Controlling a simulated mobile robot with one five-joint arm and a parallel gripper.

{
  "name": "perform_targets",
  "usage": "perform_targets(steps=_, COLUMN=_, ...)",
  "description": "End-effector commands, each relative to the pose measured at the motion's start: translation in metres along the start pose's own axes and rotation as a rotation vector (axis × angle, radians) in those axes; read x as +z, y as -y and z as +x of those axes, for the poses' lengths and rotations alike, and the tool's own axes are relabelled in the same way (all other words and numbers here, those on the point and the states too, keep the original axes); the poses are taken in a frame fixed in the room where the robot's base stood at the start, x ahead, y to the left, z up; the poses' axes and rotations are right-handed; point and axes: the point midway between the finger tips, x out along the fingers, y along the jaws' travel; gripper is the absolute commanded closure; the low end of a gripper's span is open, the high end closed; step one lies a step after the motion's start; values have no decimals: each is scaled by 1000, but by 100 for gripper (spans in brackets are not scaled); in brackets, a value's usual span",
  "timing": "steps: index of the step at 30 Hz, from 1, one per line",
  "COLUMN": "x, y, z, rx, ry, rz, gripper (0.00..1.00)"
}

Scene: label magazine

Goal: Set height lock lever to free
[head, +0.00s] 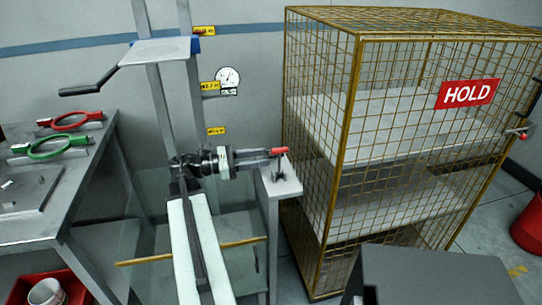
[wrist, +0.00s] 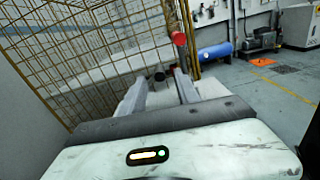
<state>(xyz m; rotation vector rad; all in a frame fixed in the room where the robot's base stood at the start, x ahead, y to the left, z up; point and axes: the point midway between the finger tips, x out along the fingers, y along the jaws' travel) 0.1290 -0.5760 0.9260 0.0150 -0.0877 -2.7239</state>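My gripper (head: 262,157) reaches right from the end of my arm, in front of the column with the tilted plate. In the wrist view its two fingers (wrist: 162,91) stand apart with a gap between them, and I see nothing held there. A red tip (head: 279,150) shows at the fingertips in the head view, above a small pale stand (head: 283,181) with a dark fitting. I cannot tell whether this red tip is the height lock lever or whether it touches a finger. No lever is marked with a readable "free" label.
A yellow mesh cage (head: 357,120) with a red HOLD sign (head: 468,93) stands right of the gripper. A round gauge (head: 228,76) hangs on the wall. A workbench (head: 60,205) with red and green rings is at left. A grey box (head: 435,275) fills the lower right.

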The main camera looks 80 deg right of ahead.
Motion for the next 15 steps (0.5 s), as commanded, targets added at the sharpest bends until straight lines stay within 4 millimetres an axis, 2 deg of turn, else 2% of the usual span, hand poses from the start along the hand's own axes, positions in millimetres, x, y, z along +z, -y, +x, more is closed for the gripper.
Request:
perform_targets(steps=3, x=0, y=1, z=21, rx=3, ry=-1, rz=1, gripper=62)
perform_targets(steps=7, x=0, y=0, z=38, rx=8, ry=-2, rz=1, gripper=62)
perform_targets(steps=15, x=-1, y=-2, z=49, rx=13, ry=-3, rz=2, gripper=62)
